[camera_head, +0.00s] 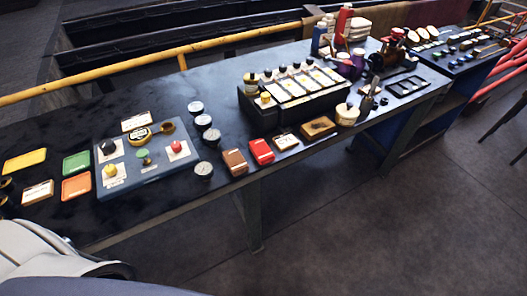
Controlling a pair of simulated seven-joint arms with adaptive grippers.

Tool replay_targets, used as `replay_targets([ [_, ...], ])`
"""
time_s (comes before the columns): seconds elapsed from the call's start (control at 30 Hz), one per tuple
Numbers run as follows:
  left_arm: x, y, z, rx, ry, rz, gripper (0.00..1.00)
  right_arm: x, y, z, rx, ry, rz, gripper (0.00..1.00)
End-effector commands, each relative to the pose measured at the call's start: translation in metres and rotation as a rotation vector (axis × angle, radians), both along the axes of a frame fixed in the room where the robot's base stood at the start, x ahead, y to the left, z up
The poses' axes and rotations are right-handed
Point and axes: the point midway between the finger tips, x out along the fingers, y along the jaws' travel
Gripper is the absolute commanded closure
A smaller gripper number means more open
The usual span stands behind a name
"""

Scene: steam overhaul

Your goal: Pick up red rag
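A small red folded piece, which looks like the red rag (261,152), lies flat near the front edge of the dark workbench (225,92). A brown folded piece (235,162) lies just left of it, and a pale labelled piece (285,141) lies just right of it. Nothing covers the red piece. Neither of my grippers shows in the head view. White and dark parts of my own body fill the lower left corner.
A blue board (130,182) with coloured knobs and several round gauges (203,169) lie left of the rag. A black case (290,102) with cards stands behind it. A yellow rail (150,61) runs behind the bench. The floor (350,230) in front is clear.

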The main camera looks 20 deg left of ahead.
Motion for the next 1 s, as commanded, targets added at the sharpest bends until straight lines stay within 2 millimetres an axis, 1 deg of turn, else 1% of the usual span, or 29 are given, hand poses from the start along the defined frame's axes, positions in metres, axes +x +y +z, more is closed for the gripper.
replay_targets([
  [0.37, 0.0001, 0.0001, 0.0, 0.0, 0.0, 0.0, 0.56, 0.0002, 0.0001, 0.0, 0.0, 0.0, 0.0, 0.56],
  [0.4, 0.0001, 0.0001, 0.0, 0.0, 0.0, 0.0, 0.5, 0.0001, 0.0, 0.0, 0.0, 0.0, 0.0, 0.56],
  [0.83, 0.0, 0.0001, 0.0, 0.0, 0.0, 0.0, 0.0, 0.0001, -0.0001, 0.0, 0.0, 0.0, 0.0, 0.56],
  [1.0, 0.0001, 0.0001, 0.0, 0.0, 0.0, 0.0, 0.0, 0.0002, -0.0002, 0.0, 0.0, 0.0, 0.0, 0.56],
])
